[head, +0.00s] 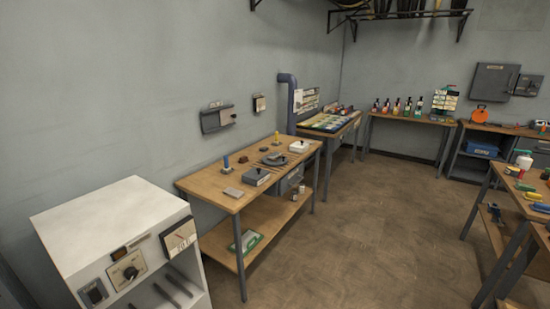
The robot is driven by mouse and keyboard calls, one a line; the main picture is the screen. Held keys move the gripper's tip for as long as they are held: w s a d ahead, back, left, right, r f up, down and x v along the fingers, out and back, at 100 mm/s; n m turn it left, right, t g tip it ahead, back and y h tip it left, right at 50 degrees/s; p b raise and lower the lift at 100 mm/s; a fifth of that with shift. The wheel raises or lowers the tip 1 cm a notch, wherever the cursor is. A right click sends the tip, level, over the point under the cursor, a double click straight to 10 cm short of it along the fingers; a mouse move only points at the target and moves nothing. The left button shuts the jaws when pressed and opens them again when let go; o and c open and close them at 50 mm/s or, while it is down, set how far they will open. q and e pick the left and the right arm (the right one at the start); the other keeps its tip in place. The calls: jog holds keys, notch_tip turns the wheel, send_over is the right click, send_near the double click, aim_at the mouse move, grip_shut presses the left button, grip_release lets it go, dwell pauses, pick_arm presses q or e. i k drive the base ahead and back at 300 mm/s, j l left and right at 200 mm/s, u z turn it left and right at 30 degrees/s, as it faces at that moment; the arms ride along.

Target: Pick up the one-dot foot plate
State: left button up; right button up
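I cannot make out the one-dot foot plate in the head view; no dot markings are readable at this distance. A small flat grey piece (233,192) lies near the front left edge of the wooden workbench (212,183). I cannot tell if it is a foot plate. A grey box (257,177), a dark round item (274,159) and a white box (299,147) also sit on this bench. Neither of my grippers is in view.
A white cabinet (112,221) with a dial stands at the near left. A green-edged item (246,241) lies on the bench's lower shelf. Another table with bottles (397,105) is at the back. A bench (520,200) stands at right. The brown floor (375,225) between is clear.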

aim_at(275, 155)
jog(key=i+l, duration=0.2)
jog(key=l, duration=0.15)
jog(key=i+l, duration=0.4)
jog(key=l, duration=0.25)
jog(key=u, duration=0.05)
